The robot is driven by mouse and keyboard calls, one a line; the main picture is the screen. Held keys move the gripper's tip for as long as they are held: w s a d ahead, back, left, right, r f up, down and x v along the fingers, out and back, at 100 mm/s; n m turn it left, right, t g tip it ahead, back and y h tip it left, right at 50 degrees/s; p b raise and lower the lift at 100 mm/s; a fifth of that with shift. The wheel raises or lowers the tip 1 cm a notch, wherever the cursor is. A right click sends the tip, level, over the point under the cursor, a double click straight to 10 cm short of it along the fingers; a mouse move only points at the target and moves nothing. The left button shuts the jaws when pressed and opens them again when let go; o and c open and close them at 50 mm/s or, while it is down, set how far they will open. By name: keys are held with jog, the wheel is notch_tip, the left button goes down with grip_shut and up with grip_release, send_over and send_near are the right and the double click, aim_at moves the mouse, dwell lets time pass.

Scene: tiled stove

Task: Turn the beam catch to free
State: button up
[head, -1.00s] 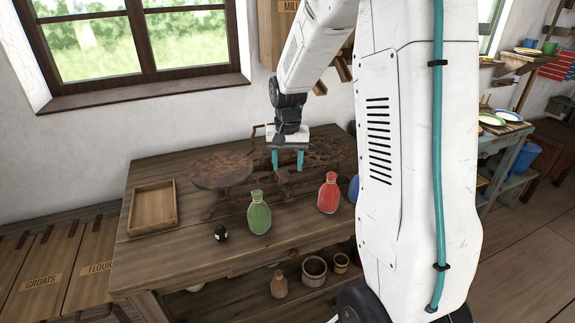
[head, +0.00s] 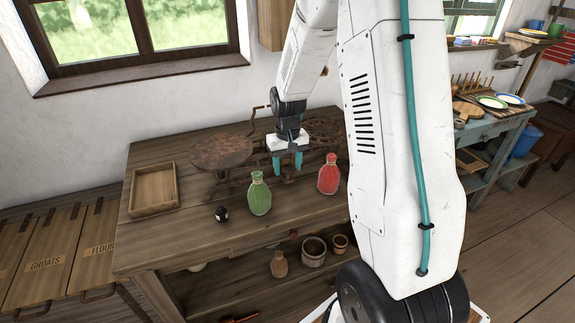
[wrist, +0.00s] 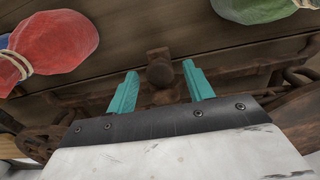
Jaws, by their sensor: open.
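A rusty brown balance scale stands on the workbench, with a round left pan (head: 222,152) and a right pan partly hidden by my arm. A small rusty knob (wrist: 160,73) on a bar at the scale's middle, possibly the beam catch, shows in the wrist view. My gripper (head: 287,166) is open at the middle of the scale. In the wrist view, its teal fingers (wrist: 162,90) stand on either side of the knob, with gaps visible. I cannot tell how deep they reach around it, nor which way the catch is set.
A small black object (head: 221,214) sits left of the green bottle. An empty wooden tray (head: 153,207) lies at the bench's left. Pots stand on the shelf below.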

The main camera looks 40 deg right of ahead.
aim_at(287, 168)
jog(key=c, duration=1)
jog(key=shift+o, duration=0.2)
jog(key=shift+m, duration=2.3)
jog(key=o, duration=1)
jog(key=shift+c, duration=0.2)
jog(key=shift+r, duration=3.85)
